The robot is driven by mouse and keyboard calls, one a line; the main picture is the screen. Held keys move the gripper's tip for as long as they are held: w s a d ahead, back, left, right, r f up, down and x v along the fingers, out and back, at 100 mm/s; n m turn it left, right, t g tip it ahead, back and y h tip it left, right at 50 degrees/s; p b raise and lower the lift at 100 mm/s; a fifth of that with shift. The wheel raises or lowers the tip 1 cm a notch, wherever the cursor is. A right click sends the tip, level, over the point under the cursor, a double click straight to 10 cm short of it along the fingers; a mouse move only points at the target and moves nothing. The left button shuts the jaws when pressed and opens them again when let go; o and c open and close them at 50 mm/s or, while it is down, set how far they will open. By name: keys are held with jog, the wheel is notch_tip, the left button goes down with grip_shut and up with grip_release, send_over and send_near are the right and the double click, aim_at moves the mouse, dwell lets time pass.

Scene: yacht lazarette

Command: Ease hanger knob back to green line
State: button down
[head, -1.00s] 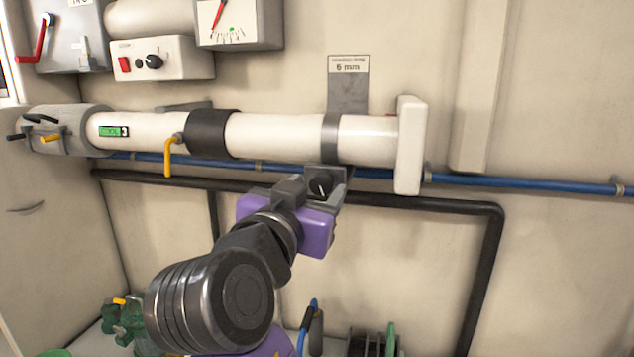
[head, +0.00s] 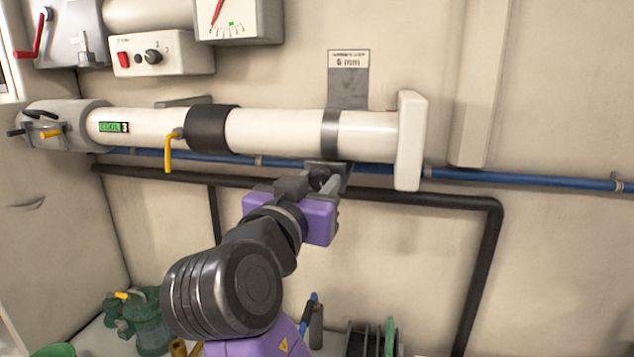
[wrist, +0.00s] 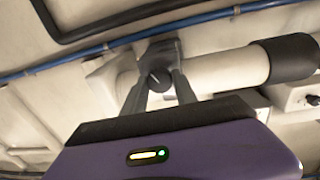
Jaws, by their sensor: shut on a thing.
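The hanger knob (head: 318,178) is a small dark knob on a grey bracket under the white pipe, below the right-hand grey strap. My gripper (head: 325,186), with a purple body, reaches up to it from below, and its fingers partly hide the knob in the head view. In the wrist view the knob (wrist: 158,79) shows a pale pointer mark and sits between the two grey fingers of my gripper (wrist: 161,86), which are shut on it. I cannot make out a green line by the knob in either view.
The white pipe (head: 275,133) runs along the wall above, with a blue line (head: 500,180) and a black hose (head: 430,203) near my gripper. A yellow-handled valve (head: 168,152) hangs to the left. Green gear (head: 152,320) stands low at left.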

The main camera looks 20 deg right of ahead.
jog(key=shift+n+p, duration=0.4)
jog(key=shift+n, duration=1.1)
jog(key=c, duration=1)
grip_release()
jog(key=shift+o, duration=0.2)
jog(key=shift+s+a, duration=0.1)
jog(key=shift+s+a+f, duration=0.1)
jog(key=shift+s+a, duration=0.1)
jog(key=shift+a, duration=0.05)
jog(key=b+v, duration=0.2)
jog(key=v, duration=0.5)
jog(key=shift+d, duration=0.1)
